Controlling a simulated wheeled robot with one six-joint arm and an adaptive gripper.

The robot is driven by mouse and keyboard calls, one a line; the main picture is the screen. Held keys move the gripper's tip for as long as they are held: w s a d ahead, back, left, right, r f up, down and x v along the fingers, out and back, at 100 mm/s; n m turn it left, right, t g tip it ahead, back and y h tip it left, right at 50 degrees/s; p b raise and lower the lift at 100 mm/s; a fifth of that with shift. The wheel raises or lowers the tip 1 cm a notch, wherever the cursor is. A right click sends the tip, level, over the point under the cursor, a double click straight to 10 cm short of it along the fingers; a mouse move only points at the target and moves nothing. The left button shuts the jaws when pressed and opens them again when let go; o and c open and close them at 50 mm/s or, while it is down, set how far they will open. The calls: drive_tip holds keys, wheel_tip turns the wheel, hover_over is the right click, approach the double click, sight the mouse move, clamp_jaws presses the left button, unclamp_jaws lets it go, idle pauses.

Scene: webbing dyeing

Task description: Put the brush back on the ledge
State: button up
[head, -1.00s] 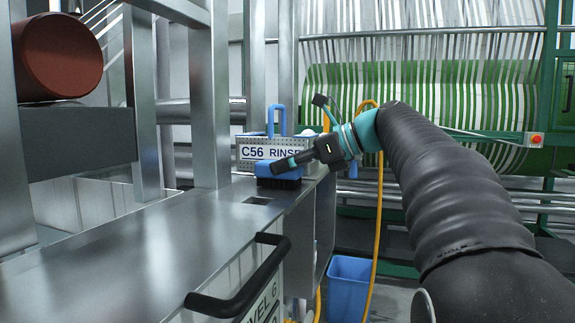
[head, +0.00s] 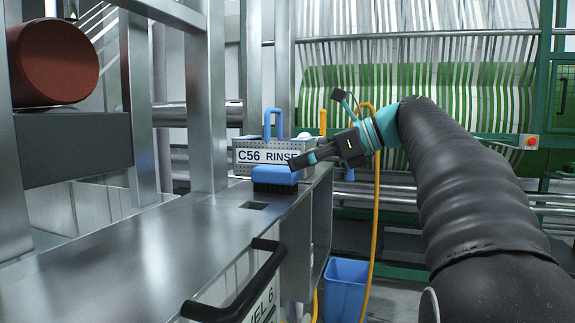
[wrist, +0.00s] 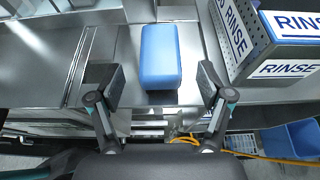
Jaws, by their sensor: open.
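The blue brush (head: 275,178) with dark bristles rests bristles down on the steel ledge (head: 170,235), in front of the perforated RINSE box. In the wrist view the brush (wrist: 161,57) lies beyond my fingertips, lined up with the gap between them. My gripper (wrist: 155,85) is open and empty, its two fingers spread wider than the brush. In the head view my gripper (head: 300,160) is just right of the brush and slightly above it, apart from it.
The perforated box (head: 262,152) labelled C56 RINSE stands behind the brush. A black handle (head: 245,285) juts from the ledge's front. A blue bin (head: 346,288) and a yellow hose (head: 377,220) are below right.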

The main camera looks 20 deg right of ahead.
drive_tip(key=v, duration=0.7)
drive_tip(key=shift+d, duration=0.15)
drive_tip(key=shift+s, duration=0.1)
idle(0.7)
